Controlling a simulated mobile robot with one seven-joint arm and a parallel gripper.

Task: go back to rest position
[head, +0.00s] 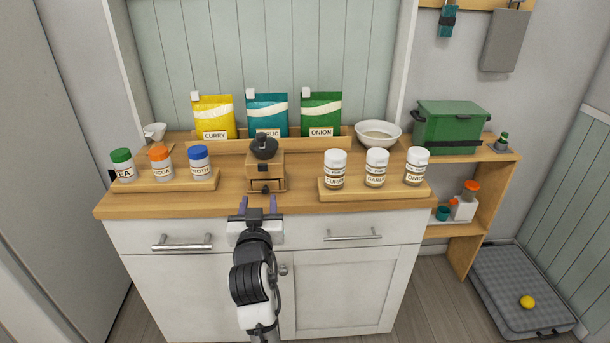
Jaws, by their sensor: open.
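My gripper (258,204) is open and empty. Its two purple-tipped fingers point toward the front edge of the wooden counter (300,204), in front of the small wooden grinder (265,172) with a black top. I cannot tell whether the fingers are over the counter edge or just before it. My arm reaches up from the bottom middle of the head view and hides part of the cabinet front.
A rack (190,182) with three coloured-lid jars stands left, a rack (374,191) with three white-lid jars right. Yellow (214,115), teal (267,112) and green (321,112) bags stand behind, beside a white bowl (378,133). A green box (446,127) sits on the right shelf.

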